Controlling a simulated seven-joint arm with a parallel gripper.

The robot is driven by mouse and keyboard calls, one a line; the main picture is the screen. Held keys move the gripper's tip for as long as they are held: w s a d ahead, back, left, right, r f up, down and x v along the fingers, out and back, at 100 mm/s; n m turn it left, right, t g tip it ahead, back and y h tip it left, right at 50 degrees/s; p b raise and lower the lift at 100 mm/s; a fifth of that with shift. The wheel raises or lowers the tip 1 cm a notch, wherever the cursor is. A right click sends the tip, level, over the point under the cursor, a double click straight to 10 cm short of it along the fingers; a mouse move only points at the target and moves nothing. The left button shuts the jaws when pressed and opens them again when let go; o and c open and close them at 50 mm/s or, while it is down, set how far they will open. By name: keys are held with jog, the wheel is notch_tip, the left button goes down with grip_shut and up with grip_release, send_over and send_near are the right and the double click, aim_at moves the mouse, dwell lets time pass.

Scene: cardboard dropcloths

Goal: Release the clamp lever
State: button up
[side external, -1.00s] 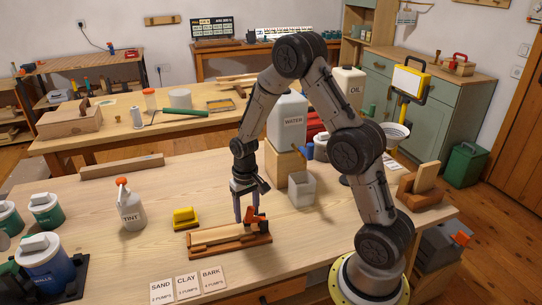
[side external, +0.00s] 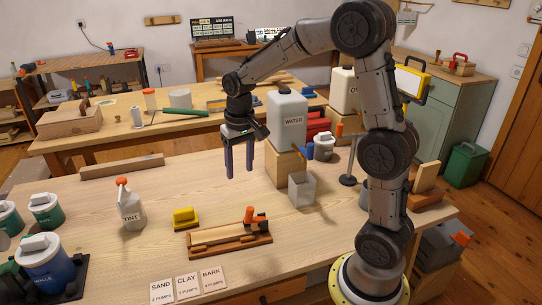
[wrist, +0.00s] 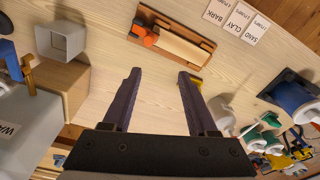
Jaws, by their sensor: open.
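The clamp is a wooden fixture (side external: 230,238) lying on the near table, with a pale board in it. Its orange lever (side external: 250,214) stands up at the fixture's right end. In the wrist view the fixture (wrist: 207,48) is at the top, with the orange lever (wrist: 150,40) at its left end. My gripper (side external: 240,172) is open and empty, fingers pointing down, above the table and behind the fixture, apart from the lever. In the wrist view the gap between my fingertips (wrist: 160,74) is empty. I cannot tell whether the lever is locked or loose.
A grey open box (side external: 302,190), a wooden block and the WATER jug (side external: 290,120) stand right of my gripper. A yellow item (side external: 185,217) and the TINT bottle (side external: 130,208) are left of the fixture. Cards (side external: 188,287) lie in front. Table between is clear.

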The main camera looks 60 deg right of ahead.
jog(key=s+a+r+n+t, duration=0.3)
jog(key=s+a+r+t, duration=0.1)
jog(key=s+a+r, duration=0.4)
jog(key=shift+s+r, duration=1.3)
jog(key=shift+s, duration=1)
jog(key=n+g, duration=0.5)
jog(key=n, duration=0.6)
send_over(249, 208)
notch_tip(249, 208, down, 14)
notch_tip(249, 208, down, 13)
jog(key=shift+f, duration=0.1)
